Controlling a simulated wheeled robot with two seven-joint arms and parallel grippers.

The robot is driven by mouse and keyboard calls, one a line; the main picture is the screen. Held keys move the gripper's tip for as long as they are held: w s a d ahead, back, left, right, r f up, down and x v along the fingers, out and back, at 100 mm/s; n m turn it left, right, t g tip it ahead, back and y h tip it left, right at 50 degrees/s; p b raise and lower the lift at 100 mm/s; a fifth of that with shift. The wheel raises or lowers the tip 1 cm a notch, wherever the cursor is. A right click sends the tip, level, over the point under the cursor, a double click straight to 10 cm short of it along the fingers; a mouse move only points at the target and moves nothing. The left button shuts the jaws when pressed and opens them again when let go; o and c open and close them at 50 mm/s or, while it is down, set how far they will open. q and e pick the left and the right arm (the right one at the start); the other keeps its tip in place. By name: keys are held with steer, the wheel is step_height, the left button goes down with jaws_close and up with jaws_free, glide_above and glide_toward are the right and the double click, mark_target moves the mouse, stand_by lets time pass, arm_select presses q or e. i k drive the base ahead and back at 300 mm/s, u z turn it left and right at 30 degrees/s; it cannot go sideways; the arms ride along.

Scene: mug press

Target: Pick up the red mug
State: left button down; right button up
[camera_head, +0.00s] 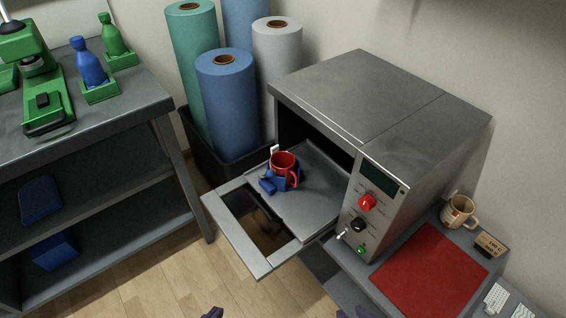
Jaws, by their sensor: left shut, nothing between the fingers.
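The red mug (281,160) stands upright on the metal tray (316,205) pulled out at the mouth of the grey press. Its handle points to the right. A blue holder (267,184) sits against its near left side; I cannot tell whether it grips the mug. My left gripper (213,313) shows only its tips at the bottom edge, shut and empty, well away from the mug. My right gripper (354,312) shows only its tips at the bottom edge, with a gap between them and nothing visible in it.
The press door (225,207) is folded down, its window frame jutting over the floor. A red mat (430,279) and a beige mug (459,211) lie right of the press (375,95). Tall rolls (226,105) stand behind. A workbench (120,105) is at left.

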mark_target(284, 162)
steer(key=u, duration=2.15)
steer(key=i, duration=1.5)
steer(key=z, duration=2.7)
steer(key=i, duration=0.5)
steer(key=u, duration=0.05)
